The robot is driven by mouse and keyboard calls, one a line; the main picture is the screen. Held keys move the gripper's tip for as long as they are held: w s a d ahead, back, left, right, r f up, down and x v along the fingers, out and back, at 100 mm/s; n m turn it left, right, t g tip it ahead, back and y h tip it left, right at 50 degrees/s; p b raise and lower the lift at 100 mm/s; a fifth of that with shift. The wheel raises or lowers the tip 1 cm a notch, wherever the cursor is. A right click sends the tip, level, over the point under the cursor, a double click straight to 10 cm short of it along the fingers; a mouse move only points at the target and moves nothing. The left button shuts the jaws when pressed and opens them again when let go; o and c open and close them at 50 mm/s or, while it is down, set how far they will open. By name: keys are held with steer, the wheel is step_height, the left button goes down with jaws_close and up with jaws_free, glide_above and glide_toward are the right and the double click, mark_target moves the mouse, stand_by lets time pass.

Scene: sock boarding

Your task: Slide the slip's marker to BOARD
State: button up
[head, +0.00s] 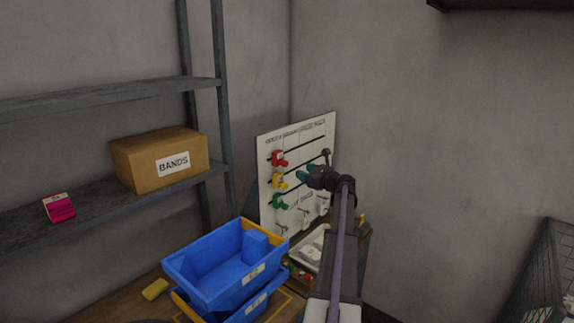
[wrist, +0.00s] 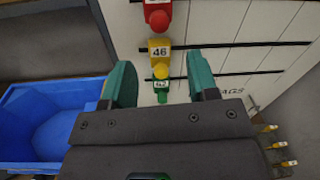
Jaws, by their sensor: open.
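A white upright board (head: 322,130) carries dark horizontal rails, with a red marker (head: 279,158), a yellow marker (head: 279,181) and a green marker (head: 279,201) at their left ends. In the wrist view the yellow marker (wrist: 159,51) reads 46; the red marker (wrist: 158,16) is above it and the green marker (wrist: 161,87) below, its number apparently 42. My gripper (wrist: 162,82) has its teal fingers apart with nothing held. The green marker shows between the fingers; whether they touch it cannot be told. No slip can be made out clearly, and the board's heading is too small to read.
Stacked blue bins (head: 225,268) stand on the bench left of the board. A pale tray (head: 310,247) lies below it. Hooks with tags (wrist: 283,145) hang low on the board. A BANDS box (head: 160,158) and a pink packet (head: 59,207) sit on the left shelf.

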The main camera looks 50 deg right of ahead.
mark_target(287, 165)
steer(key=w, duration=0.7)
steer(key=w+d, duration=0.1)
steer(key=w, duration=0.2)
steer(key=shift+w, duration=0.35)
jaws_close()
